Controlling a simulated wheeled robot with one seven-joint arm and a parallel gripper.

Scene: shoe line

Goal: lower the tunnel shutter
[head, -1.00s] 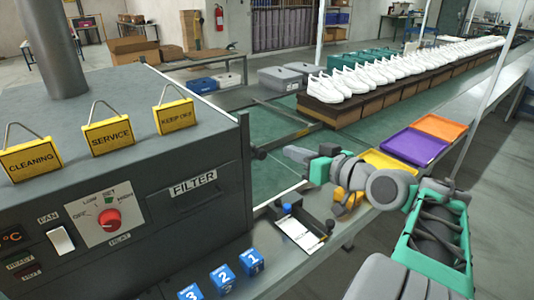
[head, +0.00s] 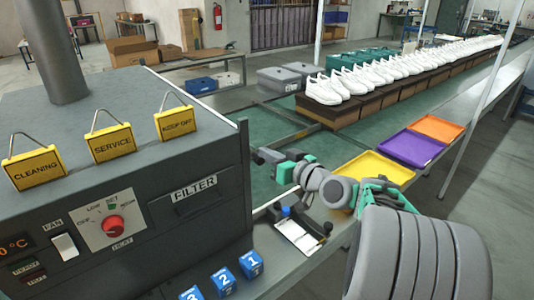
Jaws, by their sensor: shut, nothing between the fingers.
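The tunnel (head: 120,140) is the large dark grey box on the left, with a control panel on its near side. The shutter at its right end is seen edge-on as a thin dark upright strip (head: 245,180), so how high it stands is hard to tell. My gripper (head: 262,155) is shut and empty, its dark tips right beside this edge at about upper-middle height. Its tips hide the small dark knob there; whether they touch it I cannot tell.
Numbered blue blocks (head: 250,264) stand on the near ledge. Yellow (head: 375,167), purple (head: 412,148) and orange (head: 438,128) trays line the right. White shoes (head: 375,75) stand in a row along the green belt.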

